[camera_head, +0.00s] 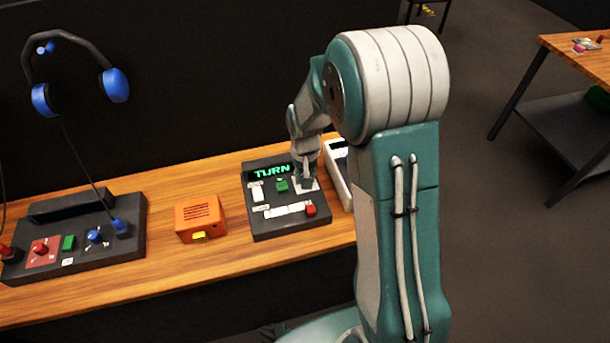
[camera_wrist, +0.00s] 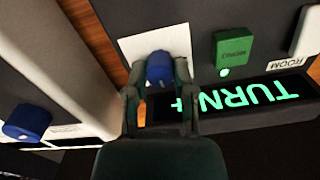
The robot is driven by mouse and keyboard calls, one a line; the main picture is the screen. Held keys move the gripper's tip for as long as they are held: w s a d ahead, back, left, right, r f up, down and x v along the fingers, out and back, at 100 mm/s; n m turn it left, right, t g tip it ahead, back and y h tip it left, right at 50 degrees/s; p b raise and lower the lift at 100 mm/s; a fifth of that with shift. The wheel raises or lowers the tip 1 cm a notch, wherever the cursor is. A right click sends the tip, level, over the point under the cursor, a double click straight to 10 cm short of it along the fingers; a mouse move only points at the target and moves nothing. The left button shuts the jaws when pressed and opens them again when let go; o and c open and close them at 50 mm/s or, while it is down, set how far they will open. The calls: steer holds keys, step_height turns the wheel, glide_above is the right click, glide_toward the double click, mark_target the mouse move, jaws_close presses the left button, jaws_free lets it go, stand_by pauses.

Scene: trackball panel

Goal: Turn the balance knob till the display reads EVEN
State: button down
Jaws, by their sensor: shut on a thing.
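The dark panel (camera_head: 262,222) lies on the wooden bench. Its display (camera_head: 271,172) glows green and reads TURN. In the wrist view the display (camera_wrist: 250,97) appears upside down, with part of a mark beside the word hidden by a finger. A blue knob (camera_wrist: 159,66) stands on a white plate (camera_wrist: 185,42). My gripper (camera_wrist: 160,82) is shut on this knob, one finger on each side. In the head view my gripper (camera_head: 306,182) is at the panel's upper right and hides the knob. I cannot read a label for the knob.
A green button (camera_wrist: 233,47) and a white switch (camera_wrist: 306,32) are near the display. A pale device (camera_head: 338,172), with another blue knob (camera_wrist: 27,122), stands close beside the panel. An orange box (camera_head: 200,217) and a second dark panel (camera_head: 75,245) are to the left.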

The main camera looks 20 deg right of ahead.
steer(key=shift+s+f, duration=0.15)
steer(key=shift+c, duration=2.3)
jaws_free()
step_height(320, 180, up, 12)
steer(key=shift+w, duration=0.2)
steer(key=shift+a, duration=0.1)
